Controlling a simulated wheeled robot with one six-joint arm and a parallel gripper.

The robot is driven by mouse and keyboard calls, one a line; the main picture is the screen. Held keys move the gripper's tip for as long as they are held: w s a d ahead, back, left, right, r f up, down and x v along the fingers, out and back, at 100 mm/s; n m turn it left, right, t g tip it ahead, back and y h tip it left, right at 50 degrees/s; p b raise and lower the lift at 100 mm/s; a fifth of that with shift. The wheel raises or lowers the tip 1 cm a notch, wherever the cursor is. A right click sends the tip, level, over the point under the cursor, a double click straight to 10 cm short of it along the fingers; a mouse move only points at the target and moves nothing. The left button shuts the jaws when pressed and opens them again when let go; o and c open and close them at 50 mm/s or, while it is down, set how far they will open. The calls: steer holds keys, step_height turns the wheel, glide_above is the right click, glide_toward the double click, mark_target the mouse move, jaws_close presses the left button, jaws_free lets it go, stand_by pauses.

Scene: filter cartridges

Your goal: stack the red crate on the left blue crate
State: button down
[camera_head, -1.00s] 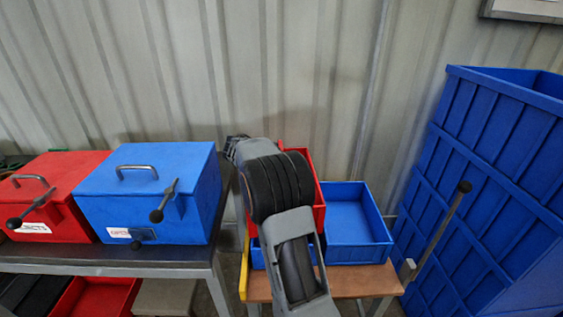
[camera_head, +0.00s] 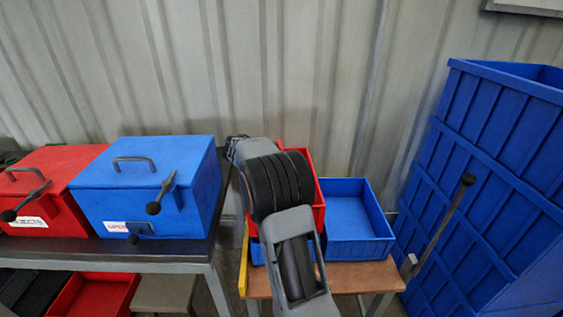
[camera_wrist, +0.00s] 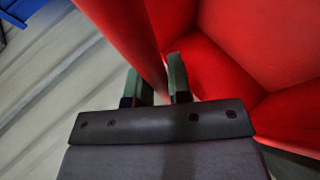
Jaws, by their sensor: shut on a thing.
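The red crate (camera_head: 319,213) shows behind my arm in the head view, above the left blue crate (camera_head: 257,253). My arm hides most of both, so I cannot tell whether they touch. In the wrist view the red crate (camera_wrist: 225,45) fills the upper right. My gripper (camera_wrist: 155,82) is shut on its wall, with one finger on each side. The fingertips are hidden in the head view. The right blue crate (camera_head: 345,249) stands empty beside them on the wooden-topped stand.
The wooden stand (camera_head: 345,277) has a yellow strip (camera_head: 243,262) on its left edge. Left is a dark bench with a blue lidded box (camera_head: 140,190) and a red lidded box (camera_head: 45,190). A tall blue bin (camera_head: 480,180) stands at right. A corrugated wall is behind.

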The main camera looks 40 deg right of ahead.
steer(key=shift+f+b, duration=1.4)
steer(key=shift+f, duration=0.25)
steer(key=c, duration=1.2)
jaws_free()
steer(key=shift+c, duration=0.2)
steer(key=shift+o, duration=1.3)
steer(key=shift+a, duration=0.1)
